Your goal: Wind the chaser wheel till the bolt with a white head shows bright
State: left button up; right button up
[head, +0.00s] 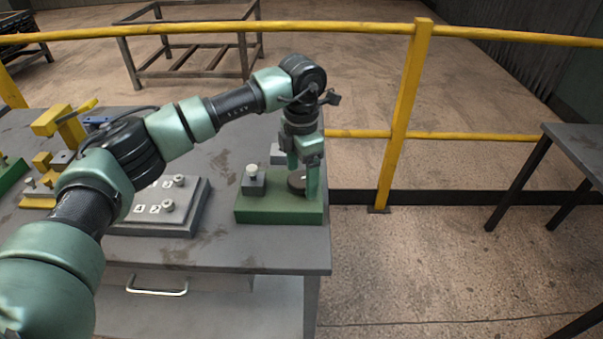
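A green base block (265,212) sits at the table's right end. A small dark grey block (253,186) on it carries a bolt with a white head (252,169). The head looks pale; I cannot tell whether it is lit. A dark round wheel (296,184) sits to its right on the same base. My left gripper (304,180) points down over the wheel, one finger covering its right side. A gap shows between the fingers, but I cannot tell whether they grip the wheel. My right gripper is out of view.
A grey panel (190,218) with numbered marks and knobs lies to the left. Yellow fixtures (58,122) stand at the far left. A yellow railing (405,115) runs behind the grey table (225,252). Another table (582,147) stands at the right, with open floor between.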

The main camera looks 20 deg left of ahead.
aim_at(301, 178)
pick_arm(q)
notch_tip(301, 178, up, 8)
jog(key=shift+f+b, duration=0.15)
jog(key=shift+b, duration=0.45)
